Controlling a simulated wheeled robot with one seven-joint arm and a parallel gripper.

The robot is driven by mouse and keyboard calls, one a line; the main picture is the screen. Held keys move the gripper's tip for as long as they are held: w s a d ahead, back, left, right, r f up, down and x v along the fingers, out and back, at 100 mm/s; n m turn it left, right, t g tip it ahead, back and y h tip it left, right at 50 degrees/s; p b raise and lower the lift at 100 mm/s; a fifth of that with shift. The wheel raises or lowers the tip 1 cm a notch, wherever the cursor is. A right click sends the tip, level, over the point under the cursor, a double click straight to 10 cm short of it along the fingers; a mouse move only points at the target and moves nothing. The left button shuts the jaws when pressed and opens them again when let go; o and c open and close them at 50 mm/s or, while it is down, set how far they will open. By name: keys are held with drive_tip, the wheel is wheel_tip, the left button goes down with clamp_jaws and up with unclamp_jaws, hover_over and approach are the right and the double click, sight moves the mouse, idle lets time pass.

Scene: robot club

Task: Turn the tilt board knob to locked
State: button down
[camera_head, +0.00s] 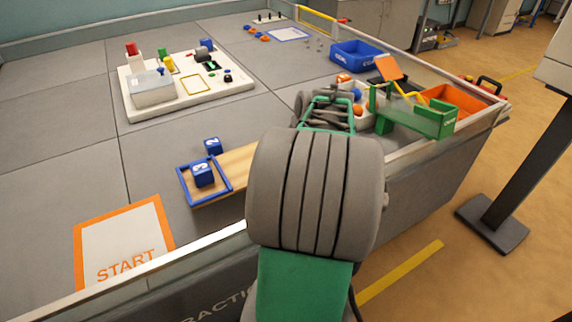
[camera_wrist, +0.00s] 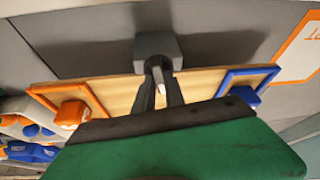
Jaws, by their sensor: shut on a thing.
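The tilt board (camera_head: 236,161) is a pale wooden plank on the grey table, largely hidden by my arm in the head view. The wrist view shows more of the tilt board (camera_wrist: 117,92), with an orange frame (camera_wrist: 37,92) at one end and a blue frame (camera_wrist: 231,76) at the other. My gripper (camera_wrist: 160,64) is shut on the knob. A small pale spot shows between the fingers. The knob's setting cannot be read. My gripper is hidden in the head view.
An orange block (camera_wrist: 72,114) is at the orange frame. A white control panel (camera_head: 190,102) stands behind. Bins and a green ramp (camera_head: 420,117) crowd the right; the left table is open.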

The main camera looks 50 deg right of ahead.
drive_tip(key=shift+a+m+h, duration=0.1)
drive_tip(key=shift+m+h, duration=0.3)
drive_tip(key=shift+m, duration=0.6)
drive_tip(key=c, duration=1.4)
unclamp_jaws()
drive_tip(key=d+p+v, duration=0.1)
drive_tip(key=v, duration=0.6)
drive_tip(key=shift+a+r+p, duration=0.3)
drive_tip(key=shift+a+r, duration=0.15)
drive_tip(key=shift+a, duration=0.1)
drive_tip(key=shift+a, duration=0.1)
